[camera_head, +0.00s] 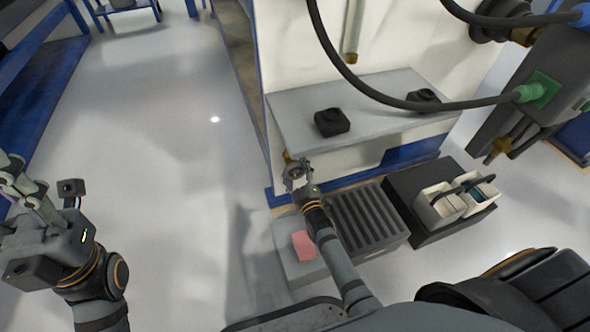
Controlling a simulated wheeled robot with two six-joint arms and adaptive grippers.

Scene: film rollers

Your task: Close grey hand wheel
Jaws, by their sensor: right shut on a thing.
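A small brass-coloured piece (287,156) shows just above the fingers. My left gripper (22,190) is at the left edge, far from the wheel. Its fingers are partly cut off by the frame, and whether they are open cannot be told.
A grey shelf (290,110) above the wheel bears two black blocks (331,122). Open floor (170,150) lies left.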

